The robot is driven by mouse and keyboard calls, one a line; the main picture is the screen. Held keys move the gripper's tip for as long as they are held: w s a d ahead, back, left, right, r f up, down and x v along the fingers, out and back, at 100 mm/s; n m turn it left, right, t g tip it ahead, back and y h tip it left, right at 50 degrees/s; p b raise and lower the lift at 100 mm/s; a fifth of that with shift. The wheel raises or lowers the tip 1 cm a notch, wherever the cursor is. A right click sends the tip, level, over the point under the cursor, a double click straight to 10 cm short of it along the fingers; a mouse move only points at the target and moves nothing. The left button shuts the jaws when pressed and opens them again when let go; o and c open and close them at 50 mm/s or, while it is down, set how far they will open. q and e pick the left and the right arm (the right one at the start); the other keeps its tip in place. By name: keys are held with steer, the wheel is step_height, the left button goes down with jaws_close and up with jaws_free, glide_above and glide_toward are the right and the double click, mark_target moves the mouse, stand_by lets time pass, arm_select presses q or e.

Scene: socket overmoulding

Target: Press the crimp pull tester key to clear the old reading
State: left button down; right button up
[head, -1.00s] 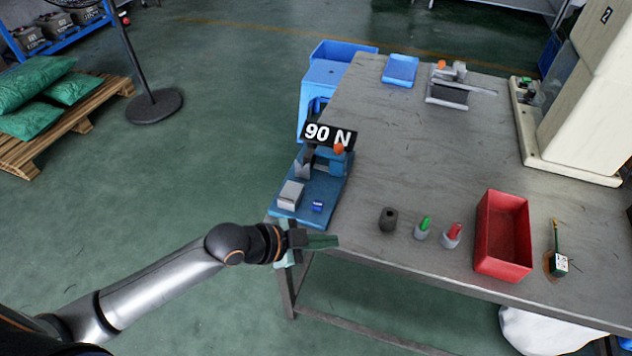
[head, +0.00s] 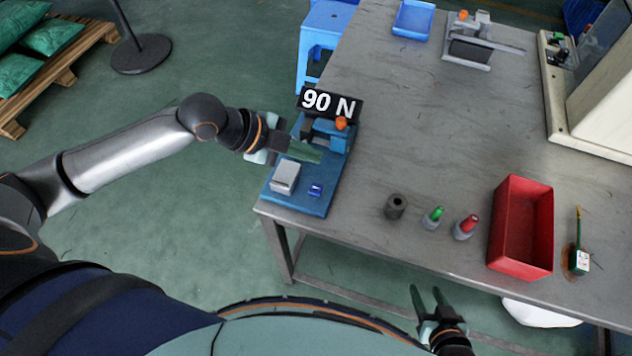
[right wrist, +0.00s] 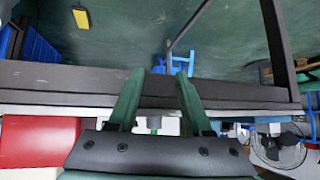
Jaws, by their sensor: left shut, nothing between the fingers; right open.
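The crimp pull tester is a blue-based device (head: 318,203) at the left end of the table. Its black display (head: 329,103) reads "90 N". A small blue key (head: 315,190) sits on the front of the base, beside a light grey block (head: 286,177). An orange knob (head: 341,124) is near the display. My left gripper (head: 318,155) is shut and empty, over the tester behind the key and apart from it. My right gripper (head: 428,300) is open and empty, in front of the table edge; its green fingers also show in the right wrist view (right wrist: 157,95).
On the table (head: 420,130) stand a dark cylinder (head: 395,207), a green-topped bottle (head: 433,218), a red-topped bottle (head: 466,227), a red bin (head: 523,265) and a brush-like tool (head: 579,256). A blue tray (head: 413,20) and grey fixture (head: 470,50) are further back. The table's middle is clear.

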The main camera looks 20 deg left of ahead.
arm_select(q)
steer(key=shift+f, duration=0.1)
arm_select(e)
steer(key=shift+f, duration=0.1)
arm_select(q)
steer(key=b, duration=0.7)
glide_above(310, 188)
step_height(310, 188, down, 6)
step_height(310, 188, down, 2)
steer(key=shift+f+b, duration=0.15)
steer(key=shift+b, duration=0.55)
steer(key=shift+f, duration=0.2)
arm_select(e)
step_height(310, 188, down, 6)
steer(key=w+a, duration=0.1)
steer(key=a, duration=0.1)
steer(key=shift+w+y, duration=0.25)
steer(key=shift+y, duration=0.05)
steer(key=shift+s+f, duration=0.2)
arm_select(q)
steer(key=shift+f, duration=0.1)
steer(key=shift+f, duration=0.3)
